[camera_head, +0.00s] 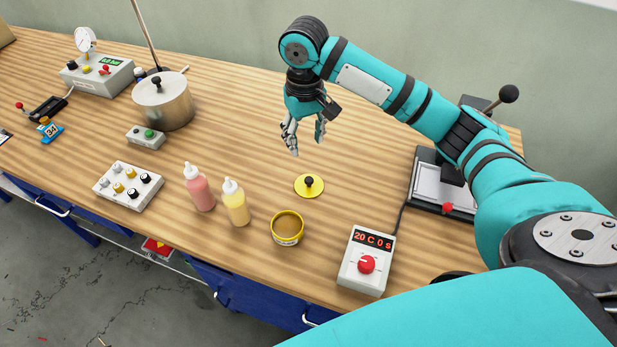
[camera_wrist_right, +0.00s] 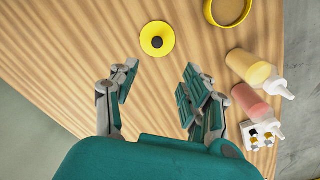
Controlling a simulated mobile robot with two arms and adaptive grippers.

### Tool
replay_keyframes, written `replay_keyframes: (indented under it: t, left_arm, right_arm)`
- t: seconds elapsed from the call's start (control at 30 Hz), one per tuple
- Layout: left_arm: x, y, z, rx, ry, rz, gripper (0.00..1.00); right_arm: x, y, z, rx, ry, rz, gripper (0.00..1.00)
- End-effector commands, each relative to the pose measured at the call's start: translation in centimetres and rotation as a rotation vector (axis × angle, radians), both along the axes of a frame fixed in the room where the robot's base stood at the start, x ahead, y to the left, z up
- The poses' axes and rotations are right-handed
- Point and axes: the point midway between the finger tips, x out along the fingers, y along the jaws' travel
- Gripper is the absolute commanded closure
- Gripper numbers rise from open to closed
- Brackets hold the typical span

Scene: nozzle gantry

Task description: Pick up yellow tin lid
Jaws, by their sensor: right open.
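The yellow tin lid (camera_head: 309,187) lies flat on the wooden table, with a black knob at its middle. It also shows in the right wrist view (camera_wrist_right: 157,39), ahead of the fingertips. The open yellow tin (camera_head: 287,228) stands just in front of the lid with brownish contents; part of it shows in the right wrist view (camera_wrist_right: 228,8). My right gripper (camera_head: 305,137) is open and empty, above the table and behind the lid, not touching it. In the right wrist view its two fingers (camera_wrist_right: 157,82) are spread apart. My left gripper is not in view.
A yellow bottle (camera_head: 236,203) and a pink bottle (camera_head: 199,188) stand left of the tin. A control box with a red display (camera_head: 366,262) stands to the right. A press (camera_head: 440,186) is at the right, and a metal pot (camera_head: 163,102) at the back left.

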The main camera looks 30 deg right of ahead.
Motion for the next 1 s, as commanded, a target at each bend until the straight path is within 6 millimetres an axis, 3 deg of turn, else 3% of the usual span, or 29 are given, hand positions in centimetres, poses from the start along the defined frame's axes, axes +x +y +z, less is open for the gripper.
replay_keyframes:
  t: [0.13, 0.3, 0.57, 0.83, 1.0]
  left_arm:
    - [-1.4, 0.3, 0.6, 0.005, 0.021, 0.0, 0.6]
    - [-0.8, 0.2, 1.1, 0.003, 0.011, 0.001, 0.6]
    - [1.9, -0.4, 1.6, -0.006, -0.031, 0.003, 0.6]
    - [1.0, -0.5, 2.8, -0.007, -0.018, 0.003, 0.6]
    - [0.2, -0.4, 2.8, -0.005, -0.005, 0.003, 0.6]
  right_arm:
    - [-0.1, -0.1, -3.3, -0.002, 0.005, -0.002, 0.52]
    - [-0.1, -0.1, -6.5, -0.001, 0.002, -0.002, 0.52]
    - [-0.1, -0.1, -8.6, 0.0, -0.001, -0.001, 0.52]
    - [-0.7, -0.6, -12.3, -0.002, 0.002, -0.002, 0.52]
    - [-0.6, -0.6, -13.6, 0.0, -0.002, -0.001, 0.52]
